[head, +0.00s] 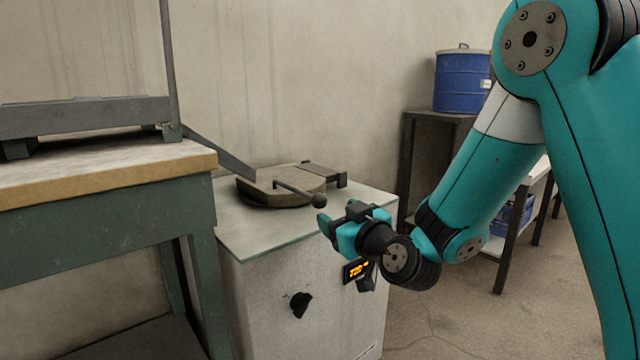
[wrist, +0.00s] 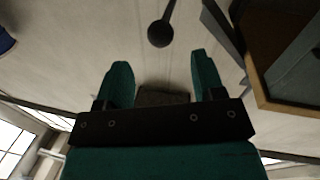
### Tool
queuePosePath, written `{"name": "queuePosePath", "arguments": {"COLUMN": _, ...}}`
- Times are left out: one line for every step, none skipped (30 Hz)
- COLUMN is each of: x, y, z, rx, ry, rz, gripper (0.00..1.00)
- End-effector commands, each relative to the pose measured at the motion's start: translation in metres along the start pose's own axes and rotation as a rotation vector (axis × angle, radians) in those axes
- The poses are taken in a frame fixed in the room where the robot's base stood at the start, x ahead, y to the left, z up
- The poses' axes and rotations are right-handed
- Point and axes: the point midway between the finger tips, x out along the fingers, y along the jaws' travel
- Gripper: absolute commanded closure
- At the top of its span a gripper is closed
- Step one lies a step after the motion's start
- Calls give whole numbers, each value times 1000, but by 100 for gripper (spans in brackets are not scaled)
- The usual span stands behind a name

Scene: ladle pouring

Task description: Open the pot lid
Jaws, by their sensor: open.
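The pot (head: 262,200) is a low, dark round vessel set in the top of a pale cabinet. Its flat lid (head: 290,178) lies down over it. A rod handle with a dark ball knob (head: 319,201) sticks out from the lid towards the front right. My gripper (head: 336,217) is open and empty, just in front of and slightly below the knob. In the wrist view the knob (wrist: 160,34) shows beyond the gap between my open fingertips (wrist: 161,62), apart from them. The pot's inside is hidden.
The pale cabinet (head: 300,285) has a black dial (head: 301,304) and a lit display (head: 356,270) on its front. A green workbench (head: 100,205) stands close on the left. A blue drum (head: 461,82) stands on a dark table at the back right. Floor is clear at right.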

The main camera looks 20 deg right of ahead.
Motion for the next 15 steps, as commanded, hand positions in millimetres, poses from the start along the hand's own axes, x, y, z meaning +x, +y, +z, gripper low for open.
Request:
{"name": "queuePosePath", "arguments": {"x": 11, "y": 1, "z": -8, "rx": 0, "ry": -3, "rz": -2, "gripper": 38}}
{"name": "queuePosePath", "arguments": {"x": 17, "y": 1, "z": -8, "rx": 0, "ry": -3, "rz": -2, "gripper": 38}}
{"name": "queuePosePath", "arguments": {"x": 24, "y": 1, "z": -7, "rx": 0, "ry": -2, "rz": -3, "gripper": 38}}
{"name": "queuePosePath", "arguments": {"x": 30, "y": 1, "z": -7, "rx": 0, "ry": -1, "rz": -2, "gripper": 38}}
{"name": "queuePosePath", "arguments": {"x": 35, "y": 1, "z": -7, "rx": 0, "ry": -2, "rz": -2, "gripper": 38}}
{"name": "queuePosePath", "arguments": {"x": 42, "y": 1, "z": -7, "rx": 0, "ry": -2, "rz": -2, "gripper": 38}}
{"name": "queuePosePath", "arguments": {"x": 47, "y": 1, "z": -7, "rx": 0, "ry": -1, "rz": -2, "gripper": 38}}
{"name": "queuePosePath", "arguments": {"x": 51, "y": 0, "z": -6, "rx": 0, "ry": -2, "rz": -3, "gripper": 38}}
{"name": "queuePosePath", "arguments": {"x": 56, "y": 0, "z": -6, "rx": 0, "ry": -1, "rz": -3, "gripper": 38}}
{"name": "queuePosePath", "arguments": {"x": 61, "y": 0, "z": -5, "rx": -1, "ry": -1, "rz": -3, "gripper": 38}}
{"name": "queuePosePath", "arguments": {"x": 66, "y": 0, "z": -5, "rx": -1, "ry": 0, "rz": -3, "gripper": 38}}
{"name": "queuePosePath", "arguments": {"x": 70, "y": 0, "z": -4, "rx": 0, "ry": 0, "rz": -3, "gripper": 38}}
{"name": "queuePosePath", "arguments": {"x": 73, "y": 0, "z": -3, "rx": -1, "ry": 0, "rz": -3, "gripper": 38}}
{"name": "queuePosePath", "arguments": {"x": 76, "y": 0, "z": -3, "rx": 0, "ry": 0, "rz": -3, "gripper": 38}}
{"name": "queuePosePath", "arguments": {"x": 79, "y": 0, "z": -2, "rx": -1, "ry": 0, "rz": -2, "gripper": 38}}
